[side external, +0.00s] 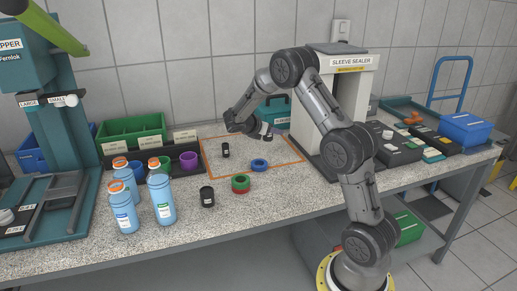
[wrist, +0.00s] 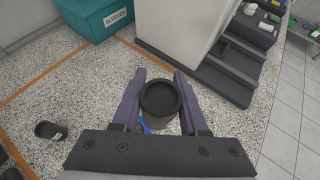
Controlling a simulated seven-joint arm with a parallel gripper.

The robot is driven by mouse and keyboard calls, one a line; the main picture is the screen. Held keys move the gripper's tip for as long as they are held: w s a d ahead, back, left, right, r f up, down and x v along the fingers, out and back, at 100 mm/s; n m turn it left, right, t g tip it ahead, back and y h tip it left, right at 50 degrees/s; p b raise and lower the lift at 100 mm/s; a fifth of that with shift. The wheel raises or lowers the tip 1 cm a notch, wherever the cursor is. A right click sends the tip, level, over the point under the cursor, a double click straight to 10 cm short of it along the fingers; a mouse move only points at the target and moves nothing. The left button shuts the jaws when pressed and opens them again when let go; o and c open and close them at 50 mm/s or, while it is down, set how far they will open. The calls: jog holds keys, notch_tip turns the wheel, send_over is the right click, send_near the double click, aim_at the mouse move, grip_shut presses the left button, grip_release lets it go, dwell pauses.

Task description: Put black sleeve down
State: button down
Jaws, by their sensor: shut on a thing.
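My gripper (wrist: 160,76) is shut on a black sleeve (wrist: 159,100), a hollow dark cylinder seen from above between the two purple-grey fingers. In the side view my gripper (side external: 265,133) is at the back of the orange-outlined area, in front of the teal box, and the held sleeve is hard to make out there. A second black sleeve (side external: 226,150) with a pale label stands on the counter inside the outline; it also shows at the left of the wrist view (wrist: 50,131). A third black piece (side external: 207,196) stands nearer the front edge.
The teal sleeves box (wrist: 112,20) and the sleeve sealer (side external: 350,95) stand close behind and to the right. A blue ring (side external: 259,165) and a green-and-red ring (side external: 240,184) lie in front. Blue bottles (side external: 161,200) stand left. Speckled counter inside the outline is partly clear.

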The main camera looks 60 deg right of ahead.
send_over(258, 148)
jog(key=f, duration=0.9)
jog(key=shift+s+a+f, duration=0.15)
jog(key=shift+s+a, duration=0.1)
jog(key=shift+a, duration=0.05)
jog(key=shift+w+d+f, duration=0.2)
jog(key=shift+d+f, duration=0.05)
jog(key=shift+f, duration=1.6)
jog(key=shift+f, duration=0.15)
jog(key=shift+c, duration=2.2)
grip_release()
